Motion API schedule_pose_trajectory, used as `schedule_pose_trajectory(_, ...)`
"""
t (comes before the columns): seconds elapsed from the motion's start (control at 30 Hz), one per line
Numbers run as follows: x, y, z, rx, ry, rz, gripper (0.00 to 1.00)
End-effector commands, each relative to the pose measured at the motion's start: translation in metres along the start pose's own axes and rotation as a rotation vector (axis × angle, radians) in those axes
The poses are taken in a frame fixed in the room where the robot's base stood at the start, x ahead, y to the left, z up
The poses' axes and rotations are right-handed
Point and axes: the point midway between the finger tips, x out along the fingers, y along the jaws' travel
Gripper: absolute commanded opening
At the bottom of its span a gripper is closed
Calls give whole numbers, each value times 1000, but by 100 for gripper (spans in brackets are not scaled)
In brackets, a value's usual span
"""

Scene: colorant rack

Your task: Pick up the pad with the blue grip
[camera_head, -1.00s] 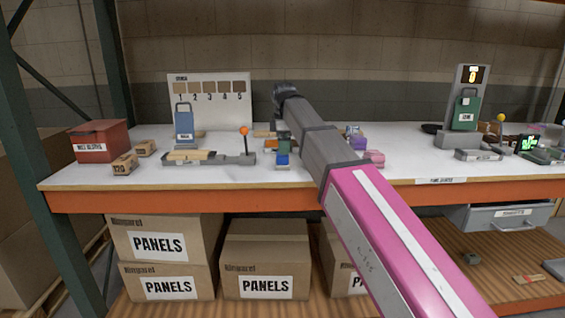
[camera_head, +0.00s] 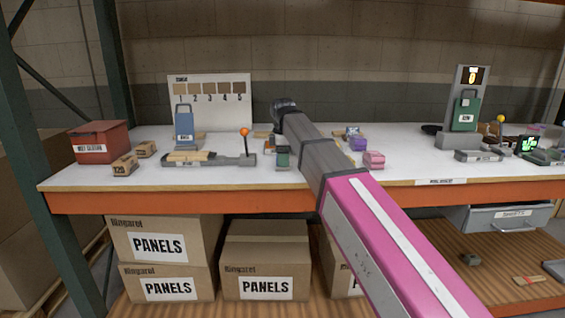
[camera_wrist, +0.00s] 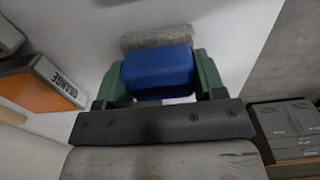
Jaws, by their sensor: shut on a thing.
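The pad's blue grip (camera_wrist: 160,72) sits between the two green fingers of my gripper (camera_wrist: 162,75) in the wrist view. My gripper is shut on it. The grey, rough pad (camera_wrist: 158,38) shows just beyond the grip. In the head view my gripper (camera_head: 282,158) is low over the white table, behind the front edge and left of my arm. The blue grip is hidden there by the fingers. I cannot tell whether the pad touches what is under it.
An orange block labelled ORANGE (camera_wrist: 50,85) lies left of the grip. Purple (camera_head: 358,144) and pink (camera_head: 374,160) blocks lie right of my arm. A grey tray with an orange-knobbed lever (camera_head: 244,132) stands left. A red box (camera_head: 98,141) is at the far left.

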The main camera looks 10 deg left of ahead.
Motion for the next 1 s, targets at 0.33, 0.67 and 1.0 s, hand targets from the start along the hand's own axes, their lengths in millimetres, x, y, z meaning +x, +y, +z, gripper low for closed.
schedule_pose_trajectory(0.33,-15,1,0,0,0,1,40)
schedule_pose_trajectory(0.67,-64,-32,-26,-3,1,2,40)
schedule_pose_trajectory(1.0,-100,-77,-66,-2,0,0,40)
